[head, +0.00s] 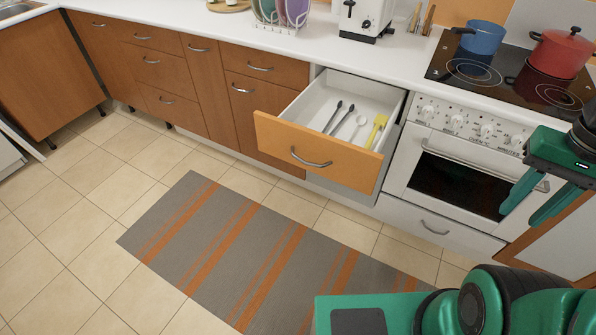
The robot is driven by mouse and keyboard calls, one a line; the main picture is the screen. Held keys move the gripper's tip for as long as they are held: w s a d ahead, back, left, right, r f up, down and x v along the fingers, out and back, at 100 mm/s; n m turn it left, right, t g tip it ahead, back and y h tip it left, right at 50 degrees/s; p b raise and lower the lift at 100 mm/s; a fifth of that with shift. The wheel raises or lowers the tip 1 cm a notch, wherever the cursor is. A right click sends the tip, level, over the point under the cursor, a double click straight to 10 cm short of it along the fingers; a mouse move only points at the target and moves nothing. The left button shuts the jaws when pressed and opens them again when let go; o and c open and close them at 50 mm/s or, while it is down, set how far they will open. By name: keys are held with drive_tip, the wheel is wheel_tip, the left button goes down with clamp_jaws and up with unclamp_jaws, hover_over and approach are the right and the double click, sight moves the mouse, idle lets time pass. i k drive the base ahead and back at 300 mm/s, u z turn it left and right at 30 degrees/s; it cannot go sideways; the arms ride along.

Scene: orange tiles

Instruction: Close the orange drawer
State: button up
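The orange drawer (270,133) is pulled well out of the counter, left of the oven. Its front has a curved metal handle (311,160). Inside its white interior lie two dark utensils, a whitish spoon and a yellow utensil (377,129). My gripper (525,208) is at the right of the view, in front of the oven and to the right of the drawer, apart from it. Its two green fingers are spread with nothing between them.
The white oven (468,185) has a handle bar, and a hob above it holds a blue pot (481,38) and a red pot (562,52). A toaster (366,18) and dish rack stand on the counter. A striped rug (240,250) lies flat on the tiled floor, which is clear.

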sight(296, 137)
drive_tip(key=u, duration=0.35)
drive_tip(key=i, duration=0.85)
drive_tip(key=u, duration=0.2)
drive_tip(key=k, duration=1)
drive_tip(key=z, duration=0.05)
drive_tip(key=i, duration=1)
